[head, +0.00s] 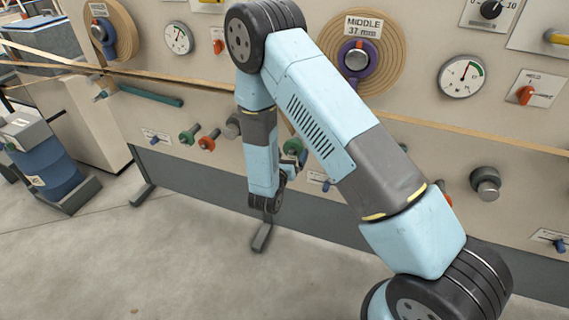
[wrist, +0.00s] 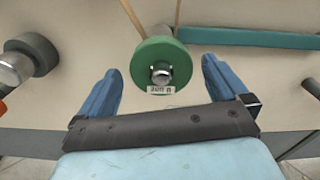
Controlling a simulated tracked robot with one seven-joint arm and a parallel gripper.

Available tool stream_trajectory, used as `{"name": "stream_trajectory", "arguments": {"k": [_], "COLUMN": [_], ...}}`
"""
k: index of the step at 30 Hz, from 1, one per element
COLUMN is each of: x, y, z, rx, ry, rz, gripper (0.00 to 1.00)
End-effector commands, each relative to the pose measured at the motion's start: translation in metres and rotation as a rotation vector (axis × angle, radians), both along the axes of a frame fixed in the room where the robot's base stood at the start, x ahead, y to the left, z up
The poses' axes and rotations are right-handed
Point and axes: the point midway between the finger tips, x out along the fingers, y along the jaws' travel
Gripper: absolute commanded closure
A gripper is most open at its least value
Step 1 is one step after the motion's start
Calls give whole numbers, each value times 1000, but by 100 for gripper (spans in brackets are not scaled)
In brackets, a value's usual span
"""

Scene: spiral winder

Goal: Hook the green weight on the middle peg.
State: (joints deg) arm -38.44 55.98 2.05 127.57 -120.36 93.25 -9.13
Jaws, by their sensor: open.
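The green weight (wrist: 153,53) is a thick disc with a metal stub at its centre and a small label below the stub. It shows at the top middle of the wrist view, against the beige panel. In the head view a green disc (head: 293,146) shows beside my gripper (head: 296,160), partly hidden by the arm. In the wrist view my gripper (wrist: 160,66) is open, with one blue finger on each side below the weight. No clear contact shows. The MIDDLE sign (head: 366,26) and its round winder (head: 357,56) are above on the panel. I cannot tell which peg is the middle one.
A grey weight (wrist: 32,55) is left of the green one in the wrist view. A teal bar (wrist: 248,37) is at upper right. Green (head: 190,133) and orange (head: 209,140) knobs and a large grey knob (head: 485,183) project from the panel. The floor in front is clear.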

Motion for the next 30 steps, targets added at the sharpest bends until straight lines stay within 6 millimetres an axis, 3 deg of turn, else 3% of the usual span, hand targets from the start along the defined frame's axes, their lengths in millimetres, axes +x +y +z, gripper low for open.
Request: {"name": "stream_trajectory", "arguments": {"k": [10,24,30], "x": [43,51,51], "y": [-15,-18,-18], "z": [0,0,0], "rx": [1,0,0], "ry": [-1,0,0], "rz": [-1,0,0], "gripper": [0,0,19]}}
